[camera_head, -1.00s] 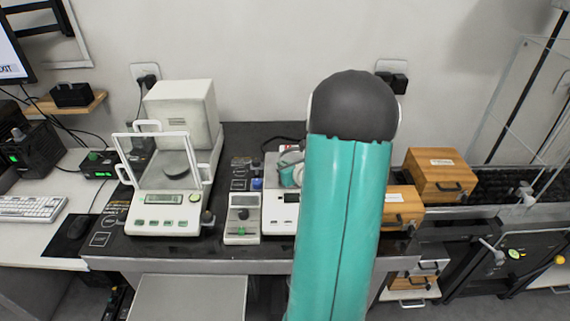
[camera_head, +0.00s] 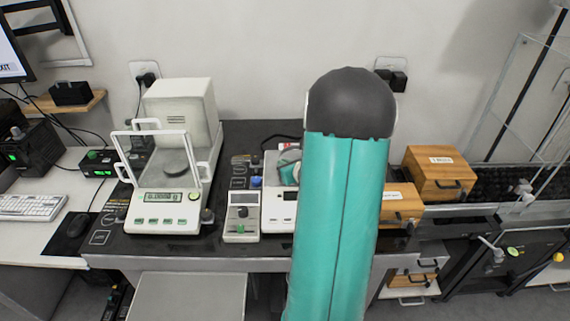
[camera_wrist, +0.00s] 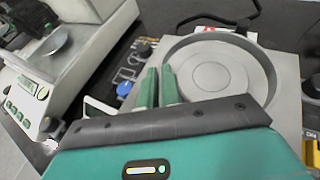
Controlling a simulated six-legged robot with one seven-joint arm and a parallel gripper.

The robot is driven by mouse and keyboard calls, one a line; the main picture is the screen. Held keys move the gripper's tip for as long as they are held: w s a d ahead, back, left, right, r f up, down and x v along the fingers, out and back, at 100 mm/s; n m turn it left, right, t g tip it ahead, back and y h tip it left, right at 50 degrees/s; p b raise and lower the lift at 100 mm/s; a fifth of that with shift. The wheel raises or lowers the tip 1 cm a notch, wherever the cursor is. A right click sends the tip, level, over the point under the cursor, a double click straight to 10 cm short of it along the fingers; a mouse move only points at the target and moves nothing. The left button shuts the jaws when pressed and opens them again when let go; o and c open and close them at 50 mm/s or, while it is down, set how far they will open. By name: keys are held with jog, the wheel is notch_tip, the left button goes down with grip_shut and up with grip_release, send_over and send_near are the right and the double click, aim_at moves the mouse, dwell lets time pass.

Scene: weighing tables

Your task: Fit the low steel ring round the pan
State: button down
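The low steel ring (camera_wrist: 268,68) is a grey band in the wrist view. It lies around the round, pale pan (camera_wrist: 212,76) as seen from above; I cannot tell whether it rests on the balance or is held just over it. My gripper (camera_wrist: 159,72) has its two green fingers close together at the ring's left wall, and they appear shut on it. The near part of the ring is hidden behind my wrist. In the head view my arm covers most of the right balance (camera_head: 279,210), and the fingertips are hard to make out.
A second balance (camera_head: 166,205) with an open glass shield stands to the left. A small grey box (camera_head: 242,217) stands between the balances. Wooden boxes (camera_head: 437,172) stand to the right. A blue knob (camera_wrist: 124,88) and small metal parts lie left of my fingers.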

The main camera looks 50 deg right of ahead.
jog(key=shift+f, duration=0.5)
jog(key=shift+f, duration=0.35)
jog(key=shift+f, duration=0.15)
jog(key=c, duration=1.5)
grip_release()
jog(key=shift+c, duration=0.2)
jog(key=shift+s, duration=0.1)
jog(key=v, duration=1.3)
jog(key=shift+s, duration=0.25)
jog(key=shift+a, duration=0.2)
